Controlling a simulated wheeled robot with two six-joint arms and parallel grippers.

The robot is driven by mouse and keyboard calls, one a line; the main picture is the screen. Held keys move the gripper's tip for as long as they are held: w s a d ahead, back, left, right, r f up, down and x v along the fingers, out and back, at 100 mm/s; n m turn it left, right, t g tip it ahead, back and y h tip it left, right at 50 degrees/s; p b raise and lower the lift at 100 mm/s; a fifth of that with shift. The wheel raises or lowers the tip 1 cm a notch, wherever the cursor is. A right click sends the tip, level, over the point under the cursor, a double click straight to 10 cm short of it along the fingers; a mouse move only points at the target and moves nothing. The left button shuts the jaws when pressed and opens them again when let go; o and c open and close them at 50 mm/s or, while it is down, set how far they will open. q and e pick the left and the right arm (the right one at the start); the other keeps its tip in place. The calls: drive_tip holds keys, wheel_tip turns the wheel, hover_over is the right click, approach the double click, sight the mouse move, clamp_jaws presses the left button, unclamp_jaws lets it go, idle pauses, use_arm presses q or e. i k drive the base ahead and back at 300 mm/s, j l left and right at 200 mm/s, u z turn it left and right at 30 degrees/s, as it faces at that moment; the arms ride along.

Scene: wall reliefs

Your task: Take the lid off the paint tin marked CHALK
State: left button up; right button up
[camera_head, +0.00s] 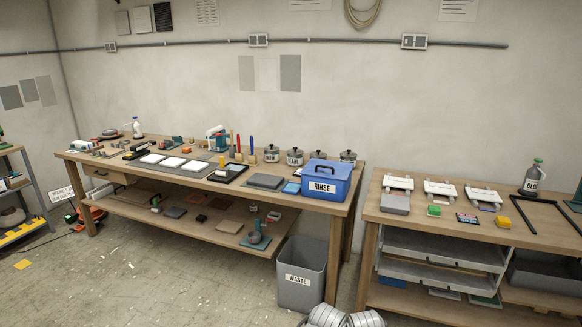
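Several small grey tins with dark lids and knobs stand in a row at the back right of the long workbench. From left to right they are a first tin (271,154), a second tin (294,158), a third tin (318,157) and a last tin (348,157). The lids look seated. The first two show pale labels, too small to read surely, so I cannot tell which is marked CHALK.
The long workbench (235,205) carries trays, white slabs and tools before the tins. A grey WASTE bin (302,270) stands on the floor at its front right. A second bench (470,228) stands to the right past a narrow gap. Open floor lies front left.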

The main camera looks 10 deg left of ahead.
sight(318, 154)
drive_tip(key=i+j, duration=0.2)
drive_tip(key=i, duration=0.35)
drive_tip(key=i+j+u, duration=0.15)
drive_tip(key=i, duration=0.4)
drive_tip(key=i+j, duration=0.25)
drive_tip(key=i, duration=0.25)
drive_tip(key=i+j+u, duration=0.1)
drive_tip(key=i, duration=0.45)
drive_tip(key=i+j+z, duration=0.1)
drive_tip(key=j, duration=0.35)
drive_tip(key=i+j+z, duration=0.15)
drive_tip(key=j, duration=0.25)
drive_tip(key=i+j+z, duration=0.1)
drive_tip(key=j, duration=0.35)
drive_tip(key=i+j+z, duration=0.15)
drive_tip(key=j, duration=0.35)
drive_tip(key=k, duration=0.05)
